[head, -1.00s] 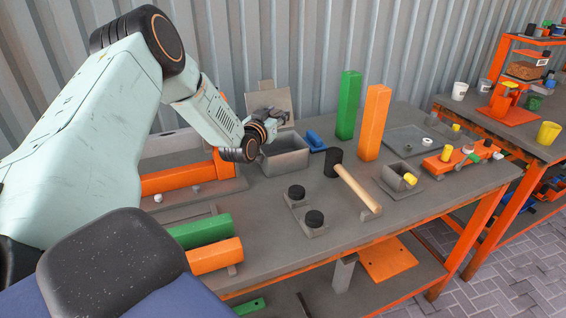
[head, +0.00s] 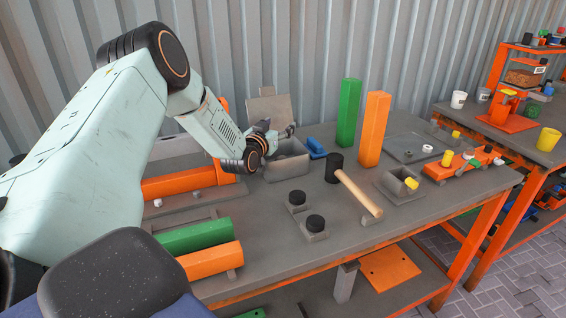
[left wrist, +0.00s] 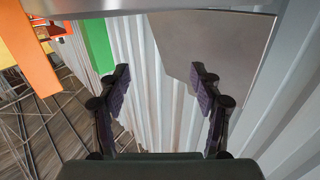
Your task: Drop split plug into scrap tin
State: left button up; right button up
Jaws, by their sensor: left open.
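The grey open-topped box (head: 287,168) on the bench, with a raised panel (head: 268,108) behind it, looks like the scrap tin. My left gripper (head: 283,132) is over the box's far rim in the head view. In the left wrist view, its two dark fingers (left wrist: 159,88) are spread apart with nothing between them. I cannot pick out the split plug for sure, and the inside of the tin is mostly hidden by the gripper. My right gripper is not in view.
Tall green (head: 348,112) and orange (head: 374,128) posts stand right of the tin. Green and orange bars (head: 212,259) lie at left.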

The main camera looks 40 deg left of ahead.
pick_arm(q)
jog(key=v, duration=1.1)
jog(key=shift+s, duration=0.35)
jog(key=shift+d, duration=0.1)
jog(key=shift+f, duration=0.1)
dwell(0.3)
